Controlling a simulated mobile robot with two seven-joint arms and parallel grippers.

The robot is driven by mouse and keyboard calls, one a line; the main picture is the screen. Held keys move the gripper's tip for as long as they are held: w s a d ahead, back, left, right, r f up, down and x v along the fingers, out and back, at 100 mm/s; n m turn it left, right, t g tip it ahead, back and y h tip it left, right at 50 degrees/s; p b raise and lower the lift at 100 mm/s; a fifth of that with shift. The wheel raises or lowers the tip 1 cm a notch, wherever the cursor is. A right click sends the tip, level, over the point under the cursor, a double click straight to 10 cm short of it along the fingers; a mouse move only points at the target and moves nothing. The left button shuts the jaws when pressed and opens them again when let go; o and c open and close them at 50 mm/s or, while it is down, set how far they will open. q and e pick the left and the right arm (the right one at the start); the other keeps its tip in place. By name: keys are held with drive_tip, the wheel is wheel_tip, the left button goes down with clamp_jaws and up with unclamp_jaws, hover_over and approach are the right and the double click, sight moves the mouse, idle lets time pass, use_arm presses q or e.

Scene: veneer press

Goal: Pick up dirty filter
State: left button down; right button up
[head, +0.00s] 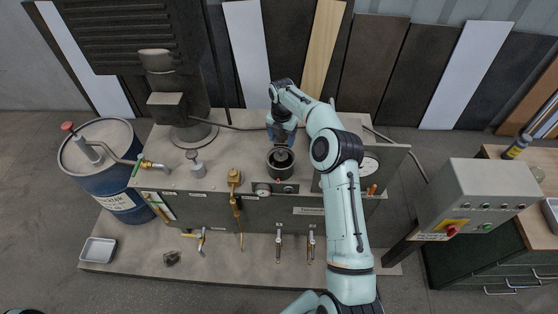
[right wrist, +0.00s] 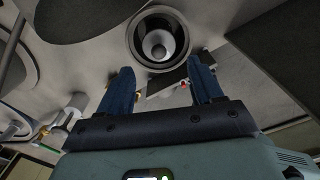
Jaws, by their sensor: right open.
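A round dark housing (head: 281,163) stands on top of the grey machine. In the right wrist view the housing (right wrist: 134,42) is open toward me, with a pale cone-shaped piece (right wrist: 158,46) inside; I cannot tell for sure that this piece is the dirty filter. My right gripper (head: 281,137) is over the machine top, right beside the housing in the head view. In the right wrist view the blue fingers of this gripper (right wrist: 163,80) are spread apart and empty, with the housing beyond them. My left gripper is not in view.
A blue drum (head: 112,190) with a red-topped pump stands at the left. A metal tray (head: 98,250) and a small dark lump (head: 172,258) lie on the platform. A control box (head: 480,197) is at the right. Valves and gauges line the machine's front.

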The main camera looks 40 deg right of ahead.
sight(281, 150)
wheel_tip(281, 150, down, 10)
drive_tip(key=shift+w+a+r+b, duration=0.1)
drive_tip(key=shift+a+b, duration=0.05)
drive_tip(key=shift+b, duration=0.15)
drive_tip(key=c, duration=0.8)
